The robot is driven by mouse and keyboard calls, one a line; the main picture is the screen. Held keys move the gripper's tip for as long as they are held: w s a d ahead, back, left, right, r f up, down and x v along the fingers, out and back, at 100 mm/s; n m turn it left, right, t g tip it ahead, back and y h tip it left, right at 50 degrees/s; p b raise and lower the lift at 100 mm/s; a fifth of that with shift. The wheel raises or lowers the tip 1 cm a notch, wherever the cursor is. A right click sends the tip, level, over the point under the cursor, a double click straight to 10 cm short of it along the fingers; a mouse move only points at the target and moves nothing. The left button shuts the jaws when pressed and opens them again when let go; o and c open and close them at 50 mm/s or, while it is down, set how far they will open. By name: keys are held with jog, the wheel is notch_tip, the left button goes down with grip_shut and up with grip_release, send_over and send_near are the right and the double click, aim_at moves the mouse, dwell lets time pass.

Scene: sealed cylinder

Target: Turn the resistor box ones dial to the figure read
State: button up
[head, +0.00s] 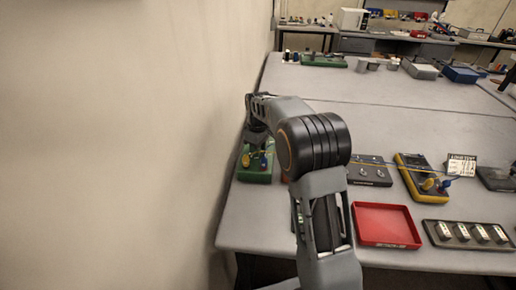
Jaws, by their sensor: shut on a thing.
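A green box (254,174) stands at the left edge of the near bench, close to the wall. I take it to be the resistor box, but no label is readable. A blue piece and a yellow piece show on its top. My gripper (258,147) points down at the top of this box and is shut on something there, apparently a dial. The fingertips, the dial and its figures are too small and partly hidden to read. My arm covers the area right of the box.
To the right are a dark box (370,171), a yellow meter (417,178) with leads, a small sign (461,165), a red tray (386,225) and a dark block with several pale knobs (467,235). The wall (130,150) is close on the left. The bench middle is clear.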

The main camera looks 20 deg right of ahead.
jog(key=m+p, duration=0.1)
jog(key=m, duration=0.2)
jog(key=shift+r+m, duration=0.1)
jog(key=shift+m, duration=1.9)
jog(key=o, duration=0.9)
notch_tip(320, 180, up, 14)
jog(key=shift+a+f+p, duration=0.1)
jog(key=shift+f+p, duration=0.05)
jog(key=shift+p, duration=0.2)
